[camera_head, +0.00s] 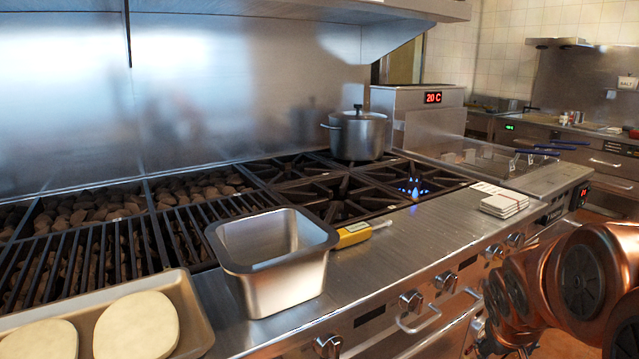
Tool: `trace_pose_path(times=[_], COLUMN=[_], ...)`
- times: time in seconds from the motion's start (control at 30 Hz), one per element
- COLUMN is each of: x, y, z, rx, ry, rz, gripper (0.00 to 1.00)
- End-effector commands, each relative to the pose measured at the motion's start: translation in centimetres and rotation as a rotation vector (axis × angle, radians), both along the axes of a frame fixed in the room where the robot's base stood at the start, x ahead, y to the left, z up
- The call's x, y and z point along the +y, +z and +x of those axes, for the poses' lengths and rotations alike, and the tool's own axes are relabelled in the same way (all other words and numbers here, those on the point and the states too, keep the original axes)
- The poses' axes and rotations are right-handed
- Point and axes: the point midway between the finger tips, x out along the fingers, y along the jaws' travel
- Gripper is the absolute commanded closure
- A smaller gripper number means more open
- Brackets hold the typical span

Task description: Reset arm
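My copper-coloured arm (560,285) shows at the lower right, in front of the range's front panel. Its links are bunched together there. The gripper's fingers cannot be made out, so I cannot tell whether anything is held. The arm stands apart from the pan and the pot on the range.
A steel pan (285,292) stands on the counter edge beside a yellow thermometer-like tool (354,235). A tray (193,322) with pale round patties lies front left. A lidded pot (358,136) stands at the back. A blue flame (412,187) burns right of it. White stacked cards (499,203) lie right.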

Motion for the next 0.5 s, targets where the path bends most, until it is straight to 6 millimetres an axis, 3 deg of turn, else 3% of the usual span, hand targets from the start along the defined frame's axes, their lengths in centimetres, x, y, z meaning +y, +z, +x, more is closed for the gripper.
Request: trace_pose_path(times=[0.03, 0.2, 0.5], x=[2.1, 8.2, 15.1], y=[-0.4, -2.1, -2.6], z=[-2.1, -10.0, -19.8], rx=[0.053, 0.255, 0.508], ry=[-0.006, -0.026, -0.014], rz=[0.033, 0.15, 0.284], gripper=[0.26, 0.26, 0.26])
